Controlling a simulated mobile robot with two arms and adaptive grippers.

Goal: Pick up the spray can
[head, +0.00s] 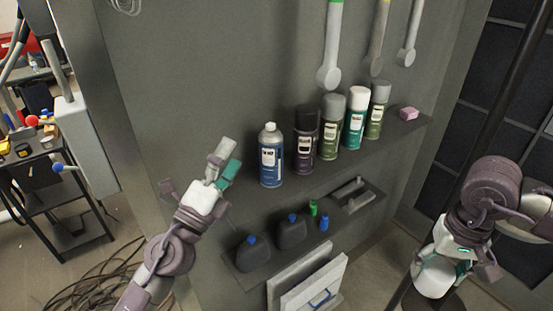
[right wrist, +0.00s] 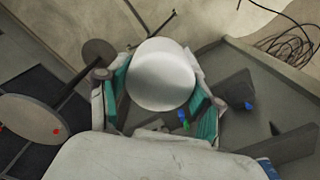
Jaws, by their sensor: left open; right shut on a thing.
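Several spray cans stand upright in a row on the upper shelf in the head view: a dark one (head: 305,140), an olive one (head: 329,135), a teal one (head: 354,125) and another olive one (head: 377,115). My left gripper (head: 223,165) is open and empty, left of the blue spray bottle (head: 271,160). My right gripper (right wrist: 160,95) is shut on a white, round-ended object (right wrist: 162,72), between its teal finger pads. In the head view this gripper is at the lower right, away from the shelf. Much of the held object is hidden; I cannot tell whether it is a spray can.
The lower shelf (head: 235,272) holds two dark jugs (head: 253,254) with blue caps and small green and blue bottles. Tools hang above the cans (head: 329,75). A pink block (head: 408,113) sits at the upper shelf's right end. Cables (head: 85,290) lie on the floor at left.

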